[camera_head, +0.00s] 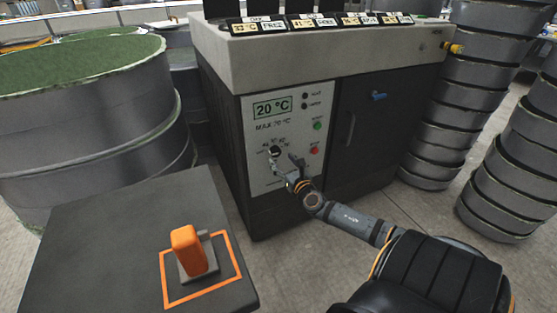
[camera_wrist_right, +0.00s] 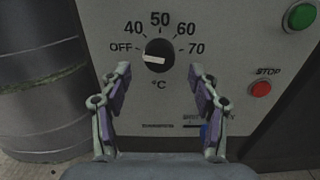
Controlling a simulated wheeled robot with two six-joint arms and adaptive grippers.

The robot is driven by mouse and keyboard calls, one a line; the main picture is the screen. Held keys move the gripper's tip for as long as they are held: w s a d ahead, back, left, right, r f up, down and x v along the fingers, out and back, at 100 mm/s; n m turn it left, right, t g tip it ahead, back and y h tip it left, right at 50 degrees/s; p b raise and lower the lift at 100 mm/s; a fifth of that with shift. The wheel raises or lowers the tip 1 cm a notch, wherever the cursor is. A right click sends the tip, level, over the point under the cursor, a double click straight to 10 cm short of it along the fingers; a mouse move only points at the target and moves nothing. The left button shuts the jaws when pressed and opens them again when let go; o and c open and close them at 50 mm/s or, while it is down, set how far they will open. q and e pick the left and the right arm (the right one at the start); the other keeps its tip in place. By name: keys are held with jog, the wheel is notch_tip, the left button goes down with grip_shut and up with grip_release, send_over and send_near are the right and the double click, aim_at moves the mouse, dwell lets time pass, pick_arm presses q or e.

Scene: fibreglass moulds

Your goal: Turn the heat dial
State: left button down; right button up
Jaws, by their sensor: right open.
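The heat dial (camera_wrist_right: 158,55) is a round black knob with a white pointer bar on a light control panel. In the right wrist view its scale reads OFF, 40, 50, 60 and 70 °C, and the white bar points left toward OFF. The dial also shows in the head view (camera_head: 275,151). My right gripper (camera_wrist_right: 158,78) is open, its two fingers below and to either side of the dial; I cannot tell whether they touch the panel. In the head view my right gripper (camera_head: 287,163) is close in front of the panel. My left gripper is out of view.
The panel display (camera_head: 272,108) reads 20 °C. A green button (camera_head: 318,126) and a red STOP button (camera_head: 314,148) sit right of the dial. An orange block (camera_head: 188,250) stands on a dark table (camera_head: 110,240). Stacked grey moulds (camera_head: 440,125) stand right.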

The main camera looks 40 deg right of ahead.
aim_at(277, 154)
jog(key=shift+x, duration=1.95)
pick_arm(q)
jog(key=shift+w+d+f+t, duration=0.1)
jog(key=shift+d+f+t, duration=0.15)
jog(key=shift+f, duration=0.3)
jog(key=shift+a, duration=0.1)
pick_arm(e)
jog(key=c, duration=1.2)
jog(key=shift+o, duration=0.2)
